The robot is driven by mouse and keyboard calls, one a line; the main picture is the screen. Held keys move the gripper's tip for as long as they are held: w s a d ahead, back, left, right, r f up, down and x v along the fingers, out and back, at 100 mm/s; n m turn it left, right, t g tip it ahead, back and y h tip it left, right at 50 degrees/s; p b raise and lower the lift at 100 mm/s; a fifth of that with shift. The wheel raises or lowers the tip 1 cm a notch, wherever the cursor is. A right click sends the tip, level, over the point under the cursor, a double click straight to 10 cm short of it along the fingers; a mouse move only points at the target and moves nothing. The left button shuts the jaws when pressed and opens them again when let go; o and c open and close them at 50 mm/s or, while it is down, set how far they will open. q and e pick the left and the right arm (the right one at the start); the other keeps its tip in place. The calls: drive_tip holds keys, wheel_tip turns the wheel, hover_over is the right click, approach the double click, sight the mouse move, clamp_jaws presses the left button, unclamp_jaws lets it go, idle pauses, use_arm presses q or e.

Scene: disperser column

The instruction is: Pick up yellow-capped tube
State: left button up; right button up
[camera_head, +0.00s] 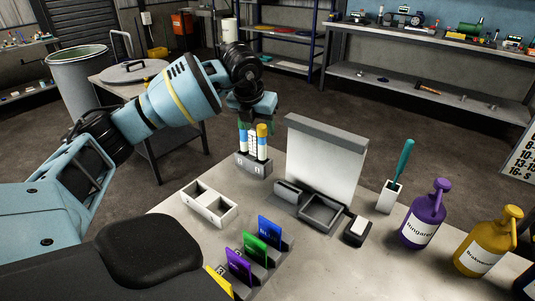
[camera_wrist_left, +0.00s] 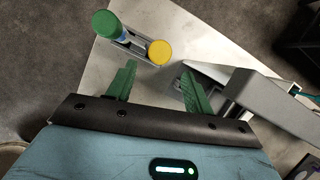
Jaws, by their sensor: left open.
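The yellow-capped tube (camera_head: 262,145) stands upright in a small grey rack (camera_head: 254,170) on the bench. A second tube with a green cap (camera_wrist_left: 106,24) stands in the same rack, left of the yellow cap (camera_wrist_left: 160,52) in the left wrist view. My left gripper (camera_wrist_left: 158,72) is open and empty, its two green fingers apart. The yellow cap shows just beyond the fingertips, roughly midway between them. In the head view the left gripper (camera_head: 248,112) is above and close to the tubes and partly hides the tops. My right gripper is out of view.
A white upright panel (camera_head: 322,162) stands right of the rack. A white two-compartment box (camera_head: 209,204) is in front.

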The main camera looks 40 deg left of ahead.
sight(261, 136)
use_arm(q)
drive_tip(key=shift+w+f, duration=0.1)
drive_tip(key=shift+f, duration=0.5)
drive_tip(key=shift+a+x, duration=0.15)
drive_tip(key=shift+x, duration=1.5)
drive_tip(key=shift+a+x, duration=0.2)
drive_tip(key=shift+x, duration=1.45)
drive_tip(key=shift+w+r, duration=0.1)
drive_tip(key=shift+w, duration=0.05)
drive_tip(key=shift+c, duration=0.3)
clamp_jaws()
